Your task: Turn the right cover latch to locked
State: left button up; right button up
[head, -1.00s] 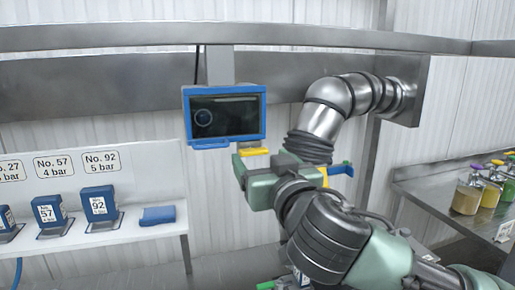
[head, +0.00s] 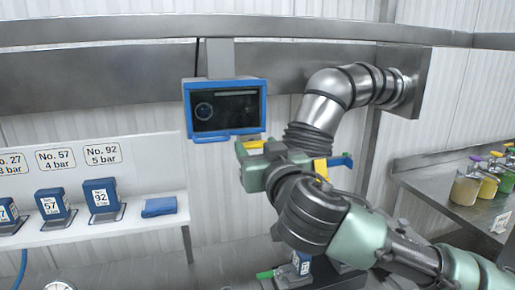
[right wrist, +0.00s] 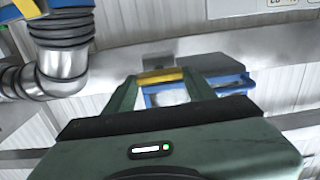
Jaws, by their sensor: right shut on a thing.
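My right gripper (head: 252,157) reaches up and left to just below the blue-framed screen in the head view. Its green fingers are shut on a small yellow latch handle (head: 254,144), taken here as the right cover latch. In the right wrist view the yellow handle (right wrist: 160,76) lies between the fingertips of the right gripper (right wrist: 162,84). The fingers and gripper body hide part of the latch, and I cannot tell its lock position. My left gripper is not in view.
The blue-framed screen (head: 225,108) hangs just above the gripper. A steel pipe (head: 335,90) bends down behind my right arm; a blue-and-yellow handle (head: 336,162) sits beside it. Numbered blue blocks (head: 102,195) stand on a left shelf. Bottles (head: 466,188) stand on the right bench.

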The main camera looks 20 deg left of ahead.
jog(key=shift+f+n+b, duration=0.1)
jog(key=shift+n+b, duration=0.6)
jog(key=shift+n, duration=0.5)
jog(key=n, duration=0.2)
jog(key=shift+n, duration=0.3)
jog(key=n, duration=0.6)
jog(key=shift+s+a+n+p, duration=0.1)
jog(key=shift+n+p, duration=0.2)
jog(key=shift+p, duration=0.1)
jog(key=n+p, duration=0.1)
jog(key=n, duration=0.5)
jog(key=shift+f, duration=0.1)
jog(key=o, duration=1.4)
